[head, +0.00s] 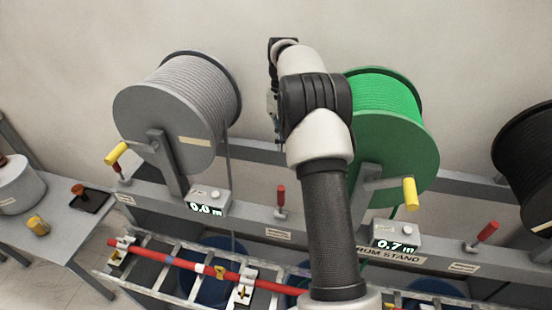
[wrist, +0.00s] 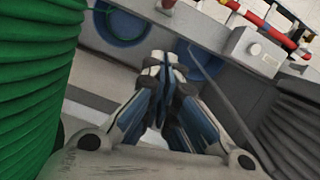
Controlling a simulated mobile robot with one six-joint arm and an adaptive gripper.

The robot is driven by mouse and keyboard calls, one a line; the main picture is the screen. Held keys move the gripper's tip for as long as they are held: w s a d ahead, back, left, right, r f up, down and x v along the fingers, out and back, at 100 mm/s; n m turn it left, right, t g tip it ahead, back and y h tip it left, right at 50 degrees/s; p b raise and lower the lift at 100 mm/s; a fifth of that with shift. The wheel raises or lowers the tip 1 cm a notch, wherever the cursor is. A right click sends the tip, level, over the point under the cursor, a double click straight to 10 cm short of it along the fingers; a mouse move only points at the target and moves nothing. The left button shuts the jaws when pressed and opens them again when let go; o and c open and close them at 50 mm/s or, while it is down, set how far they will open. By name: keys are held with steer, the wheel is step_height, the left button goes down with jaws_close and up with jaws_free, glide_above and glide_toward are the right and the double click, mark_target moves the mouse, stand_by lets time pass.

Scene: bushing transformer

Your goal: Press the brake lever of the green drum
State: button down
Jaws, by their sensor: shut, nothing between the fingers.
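The green drum (head: 395,150) hangs on the stand, partly behind my arm in the head view; its ribbed cable also fills the left of the wrist view (wrist: 35,75). Red levers stand on the stand's rail: one (head: 280,200) between the grey and green drums, one (head: 484,235) right of the green drum, and one (head: 122,166) at the far left. Their labels are too small to read, so I cannot tell which belongs to the green drum. My gripper (wrist: 166,62) is shut and empty between the drums.
The grey drum (head: 165,125) is at left, with a yellow-handled crank. Counter boxes read 0.0 m (head: 208,203) and 0.7 m (head: 396,238). A black drum (head: 530,165) is at right. A side table (head: 60,230) is at left.

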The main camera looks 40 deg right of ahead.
mark_target(281, 202)
steer(key=shift+d+f, duration=0.25)
steer(key=shift+d, duration=0.05)
steer(key=s+a+f+b, duration=0.1)
steer(key=s+a+f, duration=0.3)
steer(key=f, duration=0.5)
steer(key=shift+s+f+b, duration=0.3)
steer(key=shift+s+b, duration=0.05)
steer(key=shift+s, duration=0.15)
stand_by(0.3)
